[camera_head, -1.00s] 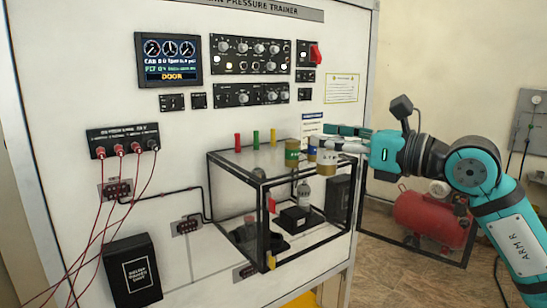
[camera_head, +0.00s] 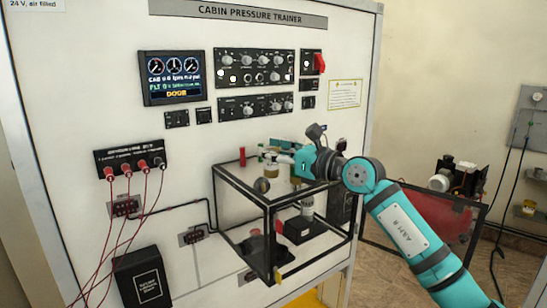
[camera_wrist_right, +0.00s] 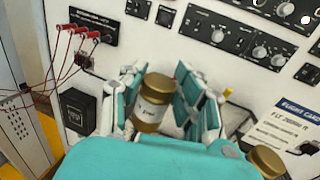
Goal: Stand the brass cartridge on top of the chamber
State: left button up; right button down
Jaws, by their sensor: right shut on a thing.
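The chamber is a clear box with a black frame (camera_head: 268,236), standing against the panel. My right gripper (camera_head: 270,160) is above its top, toward the left side. In the right wrist view, its fingers are around a brass cartridge (camera_wrist_right: 150,103) with a white label, and it is shut on it. In the head view a round end (camera_head: 261,185) shows just below the fingers; it seems to be the held cartridge, tilted. I cannot tell whether it touches the chamber top. My left gripper is not in view.
Another brass-topped cartridge (camera_wrist_right: 265,160) stands close by in the wrist view. A red peg (camera_head: 242,157) stands at the back of the chamber. The panel (camera_head: 110,25) with knobs rises behind. Red cables (camera_head: 128,190) hang at the left.

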aim_at(278, 167)
notch_tip(278, 167, down, 3)
jog(key=shift+d+r+p, duration=0.1)
jog(key=shift+d+p, duration=0.05)
jog(key=shift+p, duration=0.8)
jog(key=shift+f, duration=0.25)
jog(key=shift+f, duration=0.1)
jog(key=c, duration=1.4)
grip_release()
jog(key=shift+f, duration=0.15)
jog(key=shift+c, duration=0.2)
jog(key=o, duration=0.5)
jog(key=shift+c, duration=0.2)
